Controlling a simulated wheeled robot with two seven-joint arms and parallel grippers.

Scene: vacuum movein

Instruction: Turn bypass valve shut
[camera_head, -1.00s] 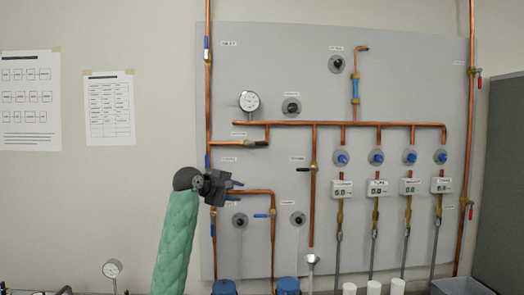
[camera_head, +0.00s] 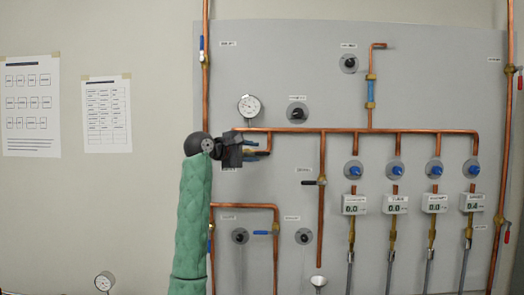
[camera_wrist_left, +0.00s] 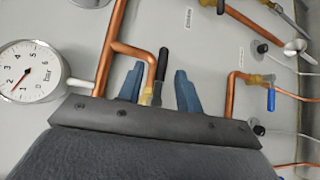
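My left gripper (camera_head: 250,150) is at the short pipe branch under the long horizontal copper pipe. In the left wrist view its two blue fingers (camera_wrist_left: 159,72) are spread apart. Between them is a brass valve (camera_wrist_left: 147,95) with a black lever (camera_wrist_left: 162,64), the lever lying roughly along its pipe. I see no clear contact between fingers and lever. In the head view the gripper hides most of this valve. The labels are too small or tilted to read surely, so I cannot confirm which is the bypass valve. My right gripper is not in view.
A round gauge (camera_head: 249,107) sits just above my gripper. Another black-lever valve (camera_head: 321,181) is to the right, and a blue-lever valve (camera_head: 275,230) is below. Copper pipes (camera_head: 400,131) stand out from the grey panel (camera_head: 270,60). Several blue knobs (camera_head: 354,170) are further right.

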